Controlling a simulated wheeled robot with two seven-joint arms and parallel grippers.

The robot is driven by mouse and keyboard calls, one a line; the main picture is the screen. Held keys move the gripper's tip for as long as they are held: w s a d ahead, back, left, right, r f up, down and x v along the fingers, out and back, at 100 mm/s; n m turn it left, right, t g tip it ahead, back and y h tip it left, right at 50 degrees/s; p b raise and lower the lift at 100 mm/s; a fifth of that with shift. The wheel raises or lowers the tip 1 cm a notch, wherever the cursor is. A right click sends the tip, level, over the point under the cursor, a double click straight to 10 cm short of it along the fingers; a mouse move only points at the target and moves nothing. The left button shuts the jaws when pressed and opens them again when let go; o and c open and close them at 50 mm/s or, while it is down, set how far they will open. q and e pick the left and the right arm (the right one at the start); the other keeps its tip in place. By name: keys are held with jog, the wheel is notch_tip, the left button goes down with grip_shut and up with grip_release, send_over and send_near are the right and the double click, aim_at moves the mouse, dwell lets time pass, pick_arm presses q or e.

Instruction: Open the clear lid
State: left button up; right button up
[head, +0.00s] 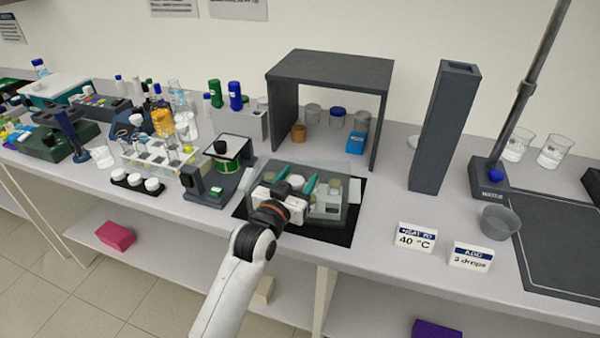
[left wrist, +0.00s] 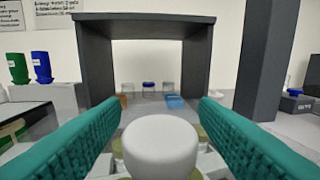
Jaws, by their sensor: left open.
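The membrane rig's box (head: 327,213) sits on a black mat (head: 345,236) at the middle of the bench. Its clear lid (head: 348,188) shows as a see-through cover, partly hidden by my gripper; it appears down over the box. My left gripper (head: 297,180) is over the box, with its two teal fingers spread apart. A white rounded knob (left wrist: 160,145) is between the open fingers in the left wrist view, with a gap on each side near the tips. I cannot tell whether the knob belongs to the lid. My right gripper is not in view.
A dark shelf frame (head: 333,68) stands behind the box, with jars and a blue box under it. A dark column (head: 444,125) stands to the right. A black-and-green device (head: 222,170) is close on the left. Bench right of the mat is clear up to two signs (head: 415,238).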

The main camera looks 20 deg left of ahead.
pick_arm(q)
jog(key=shift+w+d, duration=0.15)
jog(key=shift+w, duration=0.55)
grip_shut()
jog(key=shift+w+r, duration=0.1)
